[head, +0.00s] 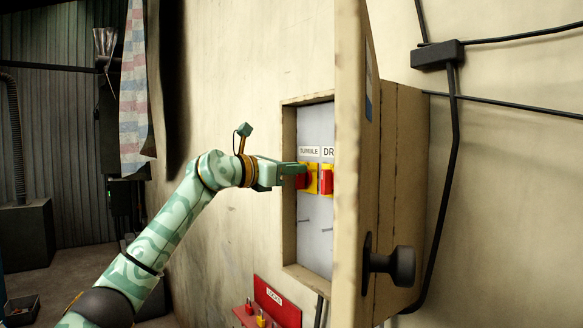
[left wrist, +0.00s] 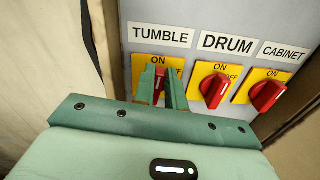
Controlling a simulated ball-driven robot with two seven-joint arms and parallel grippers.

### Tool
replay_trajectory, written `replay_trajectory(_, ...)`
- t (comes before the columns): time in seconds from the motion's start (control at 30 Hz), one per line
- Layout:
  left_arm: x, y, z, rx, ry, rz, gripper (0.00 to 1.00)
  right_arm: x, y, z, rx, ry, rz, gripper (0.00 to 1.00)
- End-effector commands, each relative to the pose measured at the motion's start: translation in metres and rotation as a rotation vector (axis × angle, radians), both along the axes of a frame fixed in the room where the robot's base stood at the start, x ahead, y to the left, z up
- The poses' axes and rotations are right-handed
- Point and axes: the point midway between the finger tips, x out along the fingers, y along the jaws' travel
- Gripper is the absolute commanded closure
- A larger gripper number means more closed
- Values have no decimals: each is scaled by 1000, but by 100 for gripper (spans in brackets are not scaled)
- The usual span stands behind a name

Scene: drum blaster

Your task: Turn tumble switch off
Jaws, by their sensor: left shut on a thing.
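The tumble switch (head: 302,180) is a red rotary knob on a yellow plate under the TUMBLE label, inside the open wall cabinet. My left gripper (head: 299,171) reaches it from the left. In the left wrist view my left gripper (left wrist: 162,88) has its green fingers shut around the red tumble knob (left wrist: 159,82), which shows between them. An ON mark shows above the knob. The fingers hide much of the plate, so the knob's exact angle is hard to tell. My right gripper is not in view.
The drum switch (left wrist: 214,90) and the cabinet switch (left wrist: 267,95) sit close to the right. The open cabinet door (head: 348,150) stands right of the panel, with a black knob (head: 392,265). A red LOCKS holder (head: 277,303) is below. Free room lies left of the cabinet.

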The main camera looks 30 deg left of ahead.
Motion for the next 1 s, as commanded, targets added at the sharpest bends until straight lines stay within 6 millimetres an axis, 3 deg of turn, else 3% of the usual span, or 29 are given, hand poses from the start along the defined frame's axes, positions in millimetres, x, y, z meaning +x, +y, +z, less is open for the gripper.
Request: replay_trajectory(1.0, -8, -18, -11, 866, -363, 1, 100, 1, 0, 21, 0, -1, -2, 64)
